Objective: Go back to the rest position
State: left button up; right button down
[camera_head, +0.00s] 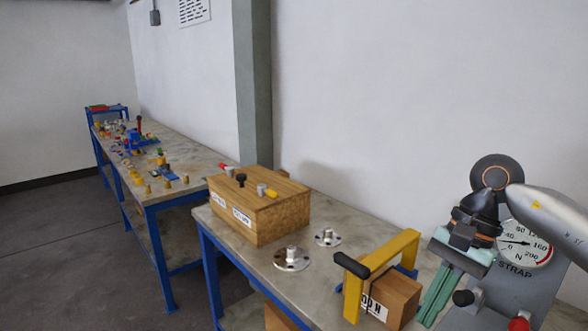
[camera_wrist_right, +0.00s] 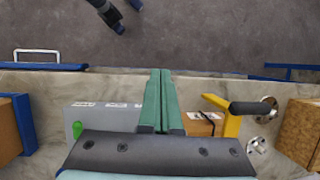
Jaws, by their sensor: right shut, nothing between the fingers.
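My right gripper (camera_head: 432,312) is at the right of the head view, its two teal fingers pointing down over the front part of the near bench. In the right wrist view, its fingers (camera_wrist_right: 157,95) lie side by side, shut with nothing between them. In the head view they are just right of a small wooden block with a label (camera_head: 398,298), which stands by a yellow frame with a black handle (camera_head: 362,270). I cannot tell whether the fingers touch anything. My left gripper does not show in the head view.
A gauge marked STRAP (camera_head: 520,245) stands close behind my right gripper. A large wooden box (camera_head: 262,215) and two metal flanges, one nearer (camera_head: 291,262) and one farther (camera_head: 328,238), are on the near bench. A cluttered bench (camera_head: 190,160) stretches away left; the floor (camera_head: 70,240) is open.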

jog(key=s+a+f+m+g+y, duration=0.1)
jog(key=s+a+m+y, duration=0.1)
jog(key=a+m+y, duration=0.7)
jog(key=s+a+f+m+y, duration=0.1)
jog(key=s+a+m+y, duration=0.15)
jog(key=a+y, duration=0.65)
jog(key=w+d+f+n+t+h, duration=0.3)
jog(key=f+n+t+h, duration=0.55)
jog(key=n, duration=0.95)
jog(key=w+d+f+n+t+h, duration=0.2)
jog(key=d+f+n+t+h, duration=0.25)
jog(key=f+n+t, duration=0.95)
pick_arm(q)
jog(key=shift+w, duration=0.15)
pick_arm(e)
jog(key=s+d+f+m+g+h, duration=0.3)
jog(key=s+f+m+g, duration=0.1)
jog(key=s+f, duration=0.3)
jog(key=s+d+f+m+g+h, duration=0.3)
jog(key=s+f+g, duration=0.3)
jog(key=s, duration=0.3)
jog(key=shift+s+d+f+m+h, duration=0.15)
jog(key=shift+d+f+m+h, duration=0.25)
jog(key=shift+f+m, duration=0.45)
